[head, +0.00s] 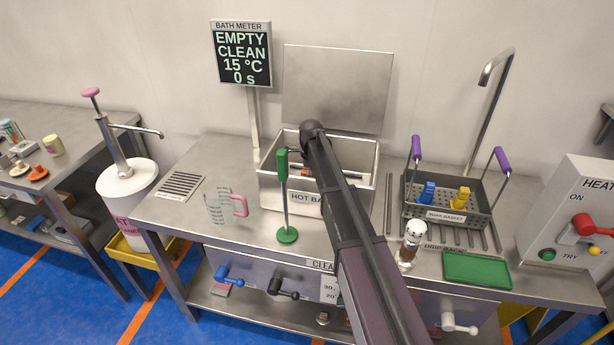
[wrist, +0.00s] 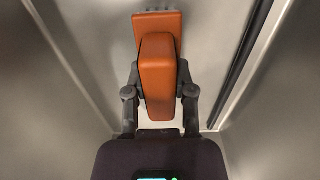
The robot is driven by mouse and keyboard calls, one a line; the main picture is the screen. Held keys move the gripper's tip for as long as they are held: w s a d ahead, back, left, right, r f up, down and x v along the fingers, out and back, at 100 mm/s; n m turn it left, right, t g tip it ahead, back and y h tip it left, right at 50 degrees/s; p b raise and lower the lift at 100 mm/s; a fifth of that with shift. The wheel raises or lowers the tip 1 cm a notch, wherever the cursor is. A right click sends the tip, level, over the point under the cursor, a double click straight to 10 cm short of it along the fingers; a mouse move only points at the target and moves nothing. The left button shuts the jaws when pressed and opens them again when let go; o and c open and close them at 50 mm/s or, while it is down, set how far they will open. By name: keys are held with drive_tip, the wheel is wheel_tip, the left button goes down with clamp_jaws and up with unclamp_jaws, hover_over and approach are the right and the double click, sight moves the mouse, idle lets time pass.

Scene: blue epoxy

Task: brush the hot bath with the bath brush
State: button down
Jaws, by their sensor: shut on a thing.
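The hot bath (head: 270,187) is an open steel basin on the bench in the head view, its lid (head: 335,88) raised behind it. The bath meter (head: 241,55) reads EMPTY, CLEAN, 15 °C, 0 s. My gripper (wrist: 160,92) is shut on the orange block-shaped handle (wrist: 158,65) of what looks like the bath brush, between steel walls in the wrist view. In the head view my arm hides most of the gripper and brush.
A green stirrer-like tool (head: 283,200) and a glass jug (head: 218,207) stand in front of the bath. The soak basket (head: 445,216) with purple handles, a brown-and-white bottle (head: 409,243) and a green tray (head: 477,268) are to the right. A tap (head: 495,75) rises behind.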

drive_tip(key=shift+s+d, duration=0.25)
drive_tip(key=shift+d, duration=0.7)
drive_tip(key=shift+d, duration=0.1)
drive_tip(key=shift+s+d, duration=0.35)
drive_tip(key=shift+d, duration=0.45)
drive_tip(key=shift+s+d, duration=0.3)
drive_tip(key=shift+d, duration=0.5)
drive_tip(key=shift+d, duration=0.15)
drive_tip(key=shift+s+d, duration=0.25)
drive_tip(key=shift+d, duration=0.55)
drive_tip(key=shift+s+d, duration=0.25)
drive_tip(key=shift+d, duration=0.55)
drive_tip(key=shift+s+a, duration=0.1)
drive_tip(key=shift+s+a+r, duration=0.1)
drive_tip(key=shift+s+a, duration=0.1)
drive_tip(key=shift+s, duration=0.3)
